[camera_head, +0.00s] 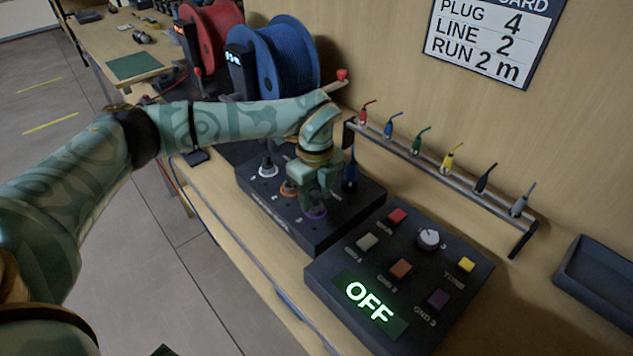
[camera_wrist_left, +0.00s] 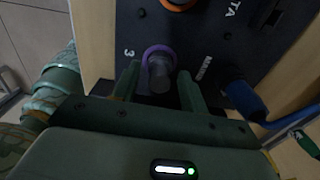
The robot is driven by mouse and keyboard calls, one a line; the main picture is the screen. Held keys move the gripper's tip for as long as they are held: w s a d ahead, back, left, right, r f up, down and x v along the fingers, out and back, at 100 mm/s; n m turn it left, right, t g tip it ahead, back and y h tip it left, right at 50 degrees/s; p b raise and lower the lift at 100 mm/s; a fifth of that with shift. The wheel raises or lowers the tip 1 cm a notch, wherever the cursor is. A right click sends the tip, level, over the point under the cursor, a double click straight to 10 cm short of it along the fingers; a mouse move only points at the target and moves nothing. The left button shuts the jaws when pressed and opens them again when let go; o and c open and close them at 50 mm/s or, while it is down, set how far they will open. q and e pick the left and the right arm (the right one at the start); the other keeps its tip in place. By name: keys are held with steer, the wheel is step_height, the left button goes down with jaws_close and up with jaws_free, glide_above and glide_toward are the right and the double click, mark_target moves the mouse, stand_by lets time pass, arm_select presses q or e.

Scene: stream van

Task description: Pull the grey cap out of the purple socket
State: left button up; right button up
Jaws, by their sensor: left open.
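The grey cap (camera_wrist_left: 159,75) sits in the purple socket (camera_wrist_left: 158,52) in the left wrist view, beside a printed 3. The purple socket's rim also shows in the head view (camera_head: 317,213), just below my left gripper (camera_head: 318,200). My left gripper is open, with its two fingers (camera_wrist_left: 158,88) on either side of the cap in the wrist view and a gap to each side. In the head view the gripper hides the cap.
A blue plug (camera_head: 350,174) stands in the socket box (camera_head: 345,207) close to my left gripper; it also shows in the wrist view (camera_wrist_left: 244,100). A control box (camera_head: 335,280) reading OFF lies to the right. A rack (camera_head: 440,178) of coloured plugs runs along the wall.

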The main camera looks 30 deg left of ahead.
mark_target(315, 194)
arm_select(q)
steer(key=shift+f, duration=0.1)
jaws_close()
stand_by(0.3)
steer(key=shift+r, duration=0.2)
steer(key=shift+r+p, duration=1.1)
steer(key=shift+r, duration=0.05)
steer(key=shift+r, duration=0.15)
step_height(315, 194, up, 3)
steer(key=p, duration=0.3)
